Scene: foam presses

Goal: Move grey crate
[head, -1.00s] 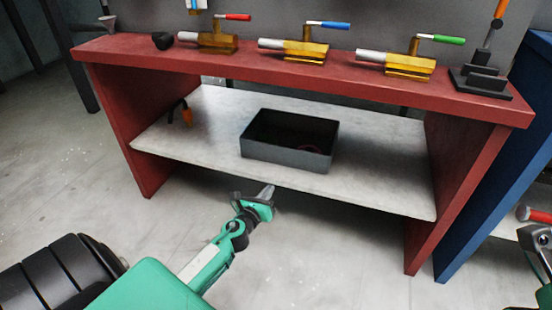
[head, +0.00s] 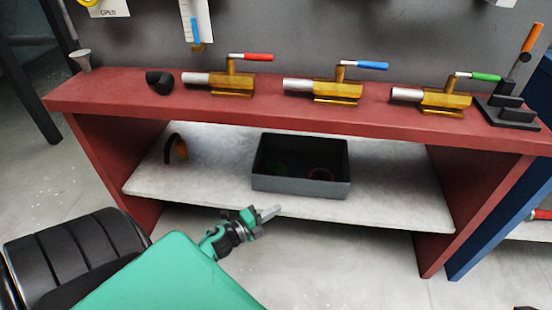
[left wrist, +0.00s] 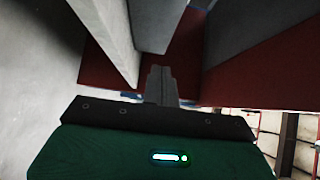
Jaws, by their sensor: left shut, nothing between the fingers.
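The grey crate (head: 300,186) stands on the pale shelf (head: 400,205) under the red workbench. It is an open-topped dark grey box. Inside it, a red ring-like shape and a faint green one show dimly. My left gripper (head: 270,213) is shut and empty, at the shelf's front edge, below and slightly left of the crate's front wall, apart from it. Its closed fingers also show in the left wrist view (left wrist: 160,84). I cannot tell the crate for sure in that view. My right gripper is not in view.
The red workbench top (head: 150,98) carries three brass presses with red, blue and green handles. The bench's side panels bound the shelf, which has free room on both sides of the crate.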

